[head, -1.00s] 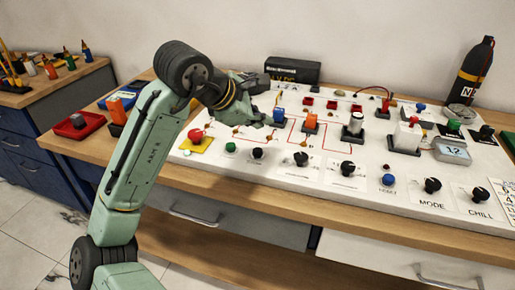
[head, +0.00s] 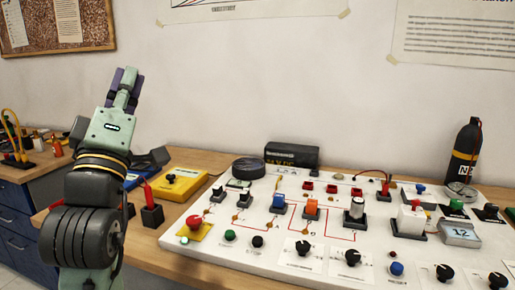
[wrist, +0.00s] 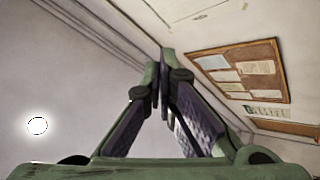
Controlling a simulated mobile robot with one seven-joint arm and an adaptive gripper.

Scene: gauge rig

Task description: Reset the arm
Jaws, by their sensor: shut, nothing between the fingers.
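My gripper (head: 128,80) is raised at the left in the head view, pointing up in front of the bare wall, well clear of the bench. Its fingers are together with nothing between them. In the wrist view my gripper (wrist: 160,75) also shows its two purple-padded fingers meeting at the tips, against the ceiling and wall. My green arm stands upright at the left and hides part of the bench behind it.
The white gauge panel (head: 270,252) with knobs, buttons and blocks covers the bench to the right. A yellow box (head: 180,184) and a red-topped black block (head: 152,213) stand near my arm. A black bottle (head: 464,155) stands at the back right. A corkboard (head: 85,22) hangs upper left.

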